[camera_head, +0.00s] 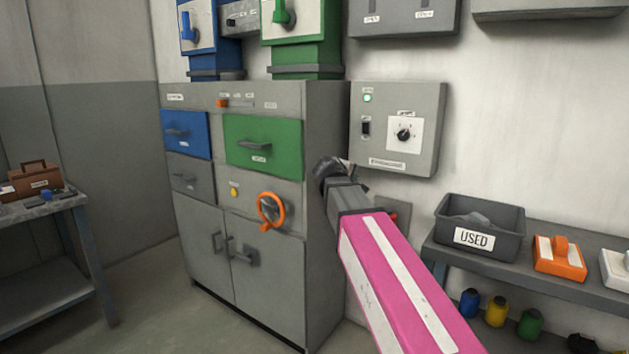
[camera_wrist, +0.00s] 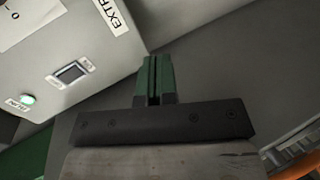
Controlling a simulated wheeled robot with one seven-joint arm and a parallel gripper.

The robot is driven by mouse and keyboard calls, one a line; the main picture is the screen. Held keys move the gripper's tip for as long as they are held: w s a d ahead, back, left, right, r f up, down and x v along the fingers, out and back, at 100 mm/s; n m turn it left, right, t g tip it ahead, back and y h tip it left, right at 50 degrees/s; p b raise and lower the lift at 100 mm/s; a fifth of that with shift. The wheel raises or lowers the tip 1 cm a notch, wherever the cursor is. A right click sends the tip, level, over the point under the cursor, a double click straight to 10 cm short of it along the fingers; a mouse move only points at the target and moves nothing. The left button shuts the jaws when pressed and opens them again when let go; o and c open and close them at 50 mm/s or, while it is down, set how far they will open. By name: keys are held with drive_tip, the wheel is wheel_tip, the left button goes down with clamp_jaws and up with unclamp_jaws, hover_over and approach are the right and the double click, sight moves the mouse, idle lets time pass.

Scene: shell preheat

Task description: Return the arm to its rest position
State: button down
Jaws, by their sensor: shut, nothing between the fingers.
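My pink and white arm reaches up from the lower right in the head view. Its dark end, my gripper (camera_head: 330,172), is in front of the right edge of the grey cabinet (camera_head: 327,250), left of and below the wall control box (camera_head: 430,110). In the wrist view my gripper (camera_wrist: 154,62) shows two green fingers pressed together with nothing between them. The fingers point toward plain grey surfaces and look clear of the control box (camera_wrist: 60,50). In the head view the fingertips are small and hard to make out.
The cabinet has a blue drawer (camera_head: 187,135), a green drawer (camera_head: 263,145) and an orange wheel (camera_head: 271,210). At right a shelf (camera_head: 590,287) holds a grey bin (camera_head: 505,240) marked USED and an orange block (camera_head: 560,262). A table (camera_head: 40,210) with a brown toolbox (camera_head: 36,180) stands at left.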

drive_tip(key=s+d+f+m+g+y, duration=0.25)
drive_tip(key=s+f, duration=0.25)
drive_tip(key=f, duration=0.6)
drive_tip(key=s+d+f+m+g+y, duration=0.1)
drive_tip(key=s+d+f+g, duration=0.2)
drive_tip(key=f, duration=0.8)
drive_tip(key=s+a+f+m+g+y, duration=0.2)
drive_tip(key=s+f+m+g+y, duration=0.3)
drive_tip(key=s+f, duration=1.2)
drive_tip(key=shift+s+f, duration=0.25)
drive_tip(key=shift+f, duration=0.15)
drive_tip(key=shift+m, duration=0.25)
